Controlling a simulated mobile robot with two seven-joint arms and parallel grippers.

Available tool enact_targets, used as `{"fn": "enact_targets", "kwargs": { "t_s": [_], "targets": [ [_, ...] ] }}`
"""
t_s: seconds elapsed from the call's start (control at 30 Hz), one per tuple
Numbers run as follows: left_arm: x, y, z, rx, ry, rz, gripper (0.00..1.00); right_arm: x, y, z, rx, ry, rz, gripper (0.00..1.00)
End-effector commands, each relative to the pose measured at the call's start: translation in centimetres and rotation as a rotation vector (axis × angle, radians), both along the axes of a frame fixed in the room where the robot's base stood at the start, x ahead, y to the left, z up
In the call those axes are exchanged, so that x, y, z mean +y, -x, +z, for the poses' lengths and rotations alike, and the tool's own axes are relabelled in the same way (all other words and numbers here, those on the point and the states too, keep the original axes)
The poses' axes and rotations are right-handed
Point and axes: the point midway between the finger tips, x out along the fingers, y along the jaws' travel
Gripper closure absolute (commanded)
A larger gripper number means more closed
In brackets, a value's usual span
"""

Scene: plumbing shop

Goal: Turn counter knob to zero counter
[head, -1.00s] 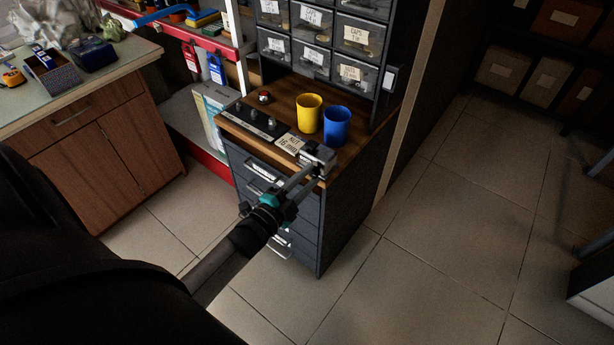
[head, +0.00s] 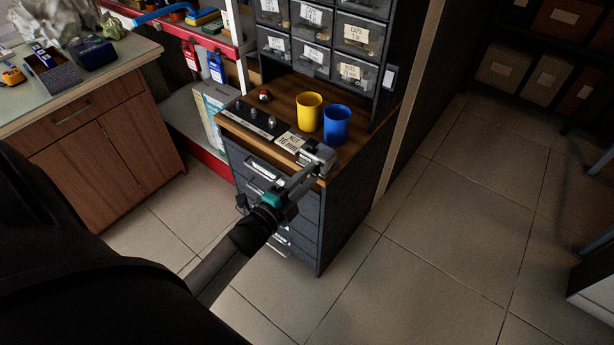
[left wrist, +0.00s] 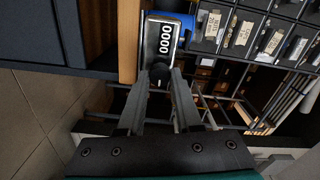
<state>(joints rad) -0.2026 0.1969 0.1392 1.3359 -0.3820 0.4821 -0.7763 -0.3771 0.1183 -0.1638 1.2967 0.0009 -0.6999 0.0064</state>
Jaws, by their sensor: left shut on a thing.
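The counter (head: 318,154) is a small grey metal box at the front right corner of the wooden top. In the left wrist view its display (left wrist: 165,38) shows white digits on black that read 0000. The dark round counter knob (left wrist: 159,70) sticks out from the near end of the box. My left gripper (left wrist: 160,80) is shut on this knob, with one finger on each side. In the head view my left gripper (head: 306,172) reaches the counter from the front, and the knob is hidden there. My right gripper is not in view.
A yellow cup (head: 308,112) and a blue cup (head: 337,125) stand just behind the counter. A paper label (head: 291,142) and a dark panel with knobs (head: 256,121) lie to its left. Labelled drawers (head: 357,38) rise behind.

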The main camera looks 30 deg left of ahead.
Motion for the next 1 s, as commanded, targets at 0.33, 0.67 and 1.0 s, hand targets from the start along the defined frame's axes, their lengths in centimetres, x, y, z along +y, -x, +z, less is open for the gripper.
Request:
{"fn": "enact_targets", "kwargs": {
  "t_s": [0.33, 0.67, 1.0],
  "targets": [
    [0.0, 0.0, 0.0, 0.001, 0.001, 0.000, 0.36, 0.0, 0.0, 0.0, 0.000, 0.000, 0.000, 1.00],
    [0.0, 0.6, 0.0, 0.001, 0.002, 0.001, 0.36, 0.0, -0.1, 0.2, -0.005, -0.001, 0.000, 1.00],
    [0.5, 6.2, 0.1, 0.005, 0.002, 0.002, 0.36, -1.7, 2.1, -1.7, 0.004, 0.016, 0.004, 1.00]
  ]
}}
